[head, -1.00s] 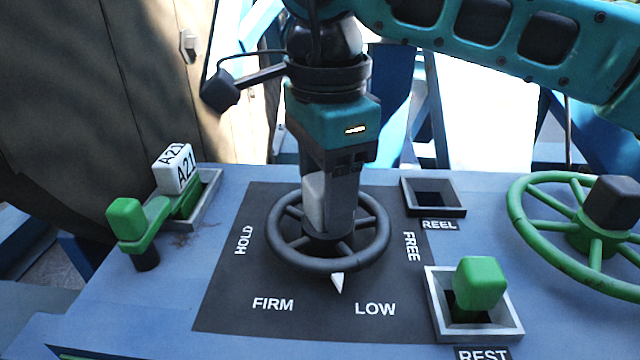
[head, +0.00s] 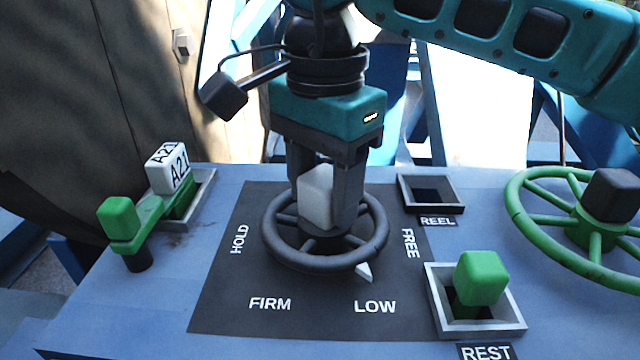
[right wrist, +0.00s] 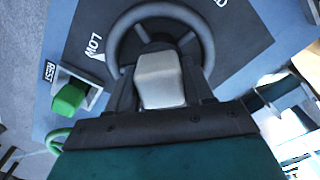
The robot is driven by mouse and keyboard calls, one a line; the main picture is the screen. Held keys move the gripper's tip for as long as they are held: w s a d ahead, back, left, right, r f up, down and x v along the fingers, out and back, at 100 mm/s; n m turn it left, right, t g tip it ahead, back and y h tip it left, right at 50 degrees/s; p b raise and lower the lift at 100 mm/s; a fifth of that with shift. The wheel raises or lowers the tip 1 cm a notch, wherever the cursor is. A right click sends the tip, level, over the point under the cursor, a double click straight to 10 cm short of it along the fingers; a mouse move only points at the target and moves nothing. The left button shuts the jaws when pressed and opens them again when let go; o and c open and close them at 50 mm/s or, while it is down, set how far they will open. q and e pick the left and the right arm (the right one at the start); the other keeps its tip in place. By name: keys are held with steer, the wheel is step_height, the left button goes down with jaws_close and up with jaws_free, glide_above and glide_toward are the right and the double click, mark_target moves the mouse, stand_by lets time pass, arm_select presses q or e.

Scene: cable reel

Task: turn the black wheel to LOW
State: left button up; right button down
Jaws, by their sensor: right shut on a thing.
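The black wheel (head: 273,247) lies flat on a dark plate (head: 215,310) marked HOLD, FIRM, LOW and FREE. Its white pointer (head: 364,272) points towards the LOW label (head: 375,307), from just above it. A light grey block-shaped knob (head: 316,197) stands at the wheel's hub. My right gripper (head: 330,215) comes from above and is shut on this knob, a finger on either side. In the right wrist view the knob (right wrist: 160,80) sits between the fingers, with the wheel (right wrist: 118,35) behind it. My left gripper is not in view.
A green wheel (head: 515,215) with a dark knob is at the right. A green block (head: 482,275) stands in a square socket above REST. The REEL socket (head: 432,192) is empty. A green lever (head: 120,220) and a white A21 block (head: 168,170) are at the left.

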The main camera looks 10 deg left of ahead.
steer(key=c, duration=0.5)
jaws_free()
step_height(320, 180, up, 13)
steer(key=shift+p, duration=0.75)
